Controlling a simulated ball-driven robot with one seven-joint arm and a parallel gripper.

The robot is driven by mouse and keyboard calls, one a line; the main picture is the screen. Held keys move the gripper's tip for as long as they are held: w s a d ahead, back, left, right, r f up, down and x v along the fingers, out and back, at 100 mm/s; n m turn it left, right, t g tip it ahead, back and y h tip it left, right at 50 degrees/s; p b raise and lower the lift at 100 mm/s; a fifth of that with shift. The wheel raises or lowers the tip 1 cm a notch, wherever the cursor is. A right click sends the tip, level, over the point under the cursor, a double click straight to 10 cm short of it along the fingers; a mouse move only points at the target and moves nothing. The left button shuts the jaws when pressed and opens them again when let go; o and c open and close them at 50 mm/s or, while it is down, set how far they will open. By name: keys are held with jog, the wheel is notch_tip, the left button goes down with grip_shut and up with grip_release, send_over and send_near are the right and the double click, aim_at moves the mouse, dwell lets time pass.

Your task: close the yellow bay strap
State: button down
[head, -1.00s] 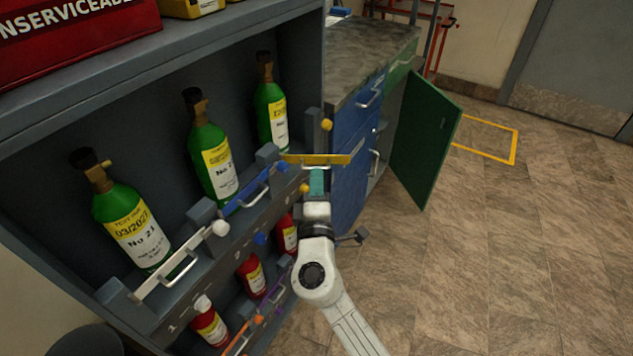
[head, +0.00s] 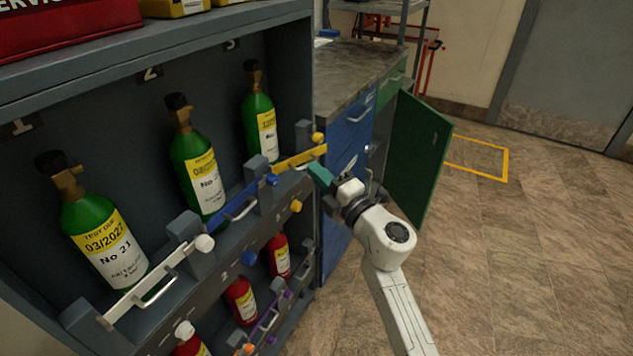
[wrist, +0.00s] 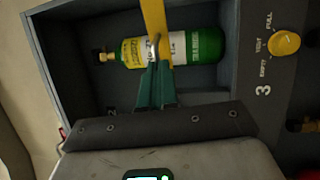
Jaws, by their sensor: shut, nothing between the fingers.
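The yellow bay strap (head: 300,159) runs across the front of the third bay, from the left post (head: 258,172) towards the right post (head: 303,134). Its right end is close below the yellow knob (head: 318,138); I cannot tell whether it is latched. My gripper (head: 317,171) has teal fingers, shut and empty, at the outer side of the strap. In the wrist view the fingertips (wrist: 157,66) are by the strap's grey handle (wrist: 153,47), with the yellow strap (wrist: 155,20) and the green cylinder (wrist: 205,47) behind; contact is unclear.
A white strap (head: 155,280) and a blue strap (head: 240,200) cross the other upper bays, before green cylinders. Red cylinders (head: 241,300) stand below. A yellow dial (head: 296,206) is under bay three. A green cabinet door (head: 418,155) stands open at right.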

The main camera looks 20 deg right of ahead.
aim_at(306, 158)
jog(key=w+n+g+y, duration=0.1)
jog(key=y, duration=0.1)
jog(key=w+d+n+g+y, duration=0.1)
jog(key=n+y, duration=0.1)
jog(key=shift+w+y, duration=0.35)
jog(key=shift+y, duration=0.05)
jog(key=shift+w, duration=0.6)
jog(key=shift+a, duration=0.1)
